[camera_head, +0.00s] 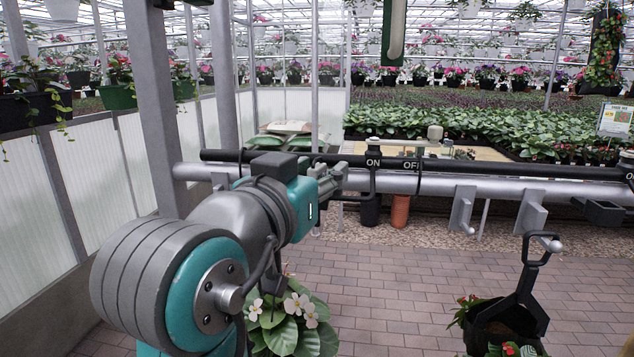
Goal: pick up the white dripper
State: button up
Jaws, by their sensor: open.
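A small whitish rounded object (435,133) stands at the wooden table in the middle background; it may be the white dripper, but it is too small to tell. No other thing in view clearly looks like a white dripper. My arm reaches from the lower left toward the middle. My gripper (335,178) is at its far end, left of the whitish object and apparently nearer to me. My own wrist partly hides it. It is open, and I see nothing held in it.
A grey rail (480,186) with a black pipe (530,171) crosses in front of the wooden table (470,152). A white-flowered plant (283,325) stands below my arm. A dark basket (500,325) with a tall handle is at lower right. Brick floor (390,300) between them is clear.

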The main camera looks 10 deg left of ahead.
grip_shut()
